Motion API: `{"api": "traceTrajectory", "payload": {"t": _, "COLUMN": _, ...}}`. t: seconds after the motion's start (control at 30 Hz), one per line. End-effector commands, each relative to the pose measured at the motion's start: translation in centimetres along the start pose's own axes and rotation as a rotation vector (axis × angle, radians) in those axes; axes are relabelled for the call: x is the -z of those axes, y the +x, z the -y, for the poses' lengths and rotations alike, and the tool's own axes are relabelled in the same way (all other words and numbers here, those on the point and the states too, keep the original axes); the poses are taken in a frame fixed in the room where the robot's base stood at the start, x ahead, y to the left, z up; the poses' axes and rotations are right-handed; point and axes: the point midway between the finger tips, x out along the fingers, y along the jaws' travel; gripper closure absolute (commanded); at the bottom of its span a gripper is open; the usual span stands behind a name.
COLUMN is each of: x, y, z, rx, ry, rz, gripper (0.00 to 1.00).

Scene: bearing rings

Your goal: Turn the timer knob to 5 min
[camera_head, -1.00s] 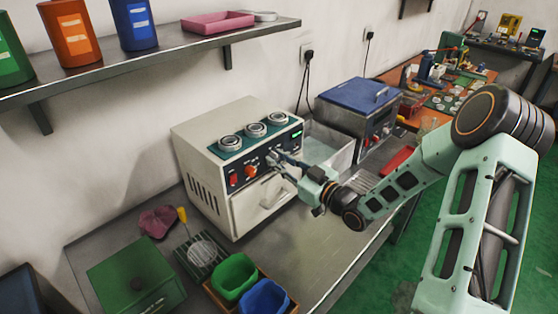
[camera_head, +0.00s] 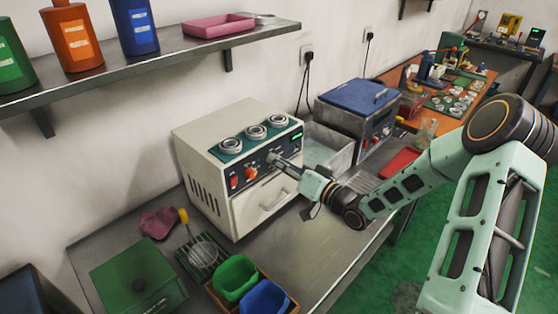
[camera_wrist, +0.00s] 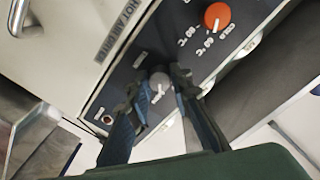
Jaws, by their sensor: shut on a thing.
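The white machine (camera_head: 215,180) stands on the bench with a dark control panel (camera_head: 262,165) on its front. The small grey timer knob (camera_wrist: 160,85) has a pale pointer mark and sits between my fingertips in the wrist view. Its scale is too small or covered to read. My gripper (camera_wrist: 157,92) is shut on this knob, one finger on each side. In the head view my gripper (camera_head: 274,158) reaches the right part of the panel and hides the knob.
An orange knob (camera_wrist: 217,17) with temperature marks is beside the grey one. A red switch (camera_head: 234,182) is at the panel's left and a small green display (camera_head: 297,137) at its right. A drawer-like door handle (camera_head: 273,201) is below. A metal basin (camera_head: 330,150) stands to the right.

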Motion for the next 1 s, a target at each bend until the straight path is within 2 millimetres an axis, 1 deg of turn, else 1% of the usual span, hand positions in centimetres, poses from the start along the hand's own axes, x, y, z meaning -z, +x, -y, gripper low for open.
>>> {"api": "traceTrajectory", "payload": {"t": 0.2, "x": 0.00, "y": -0.03, "z": 0.05, "rx": 0.001, "ry": 0.109, "rz": 0.005, "gripper": 1.00}}
{"api": "traceTrajectory", "payload": {"t": 0.4, "x": -0.05, "y": -0.02, "z": 0.01, "rx": 0.001, "ry": 0.160, "rz": 0.008, "gripper": 1.00}}
{"api": "traceTrajectory", "payload": {"t": 0.9, "x": -0.10, "y": -0.03, "z": -0.03, "rx": 0.001, "ry": 0.175, "rz": 0.008, "gripper": 1.00}}
{"api": "traceTrajectory", "payload": {"t": 0.93, "x": -0.10, "y": -0.03, "z": -0.03, "rx": 0.001, "ry": 0.175, "rz": 0.008, "gripper": 0.77}}
{"api": "traceTrajectory", "payload": {"t": 1.0, "x": -0.09, "y": -0.03, "z": -0.02, "rx": 0.001, "ry": 0.175, "rz": 0.008, "gripper": 0.70}}
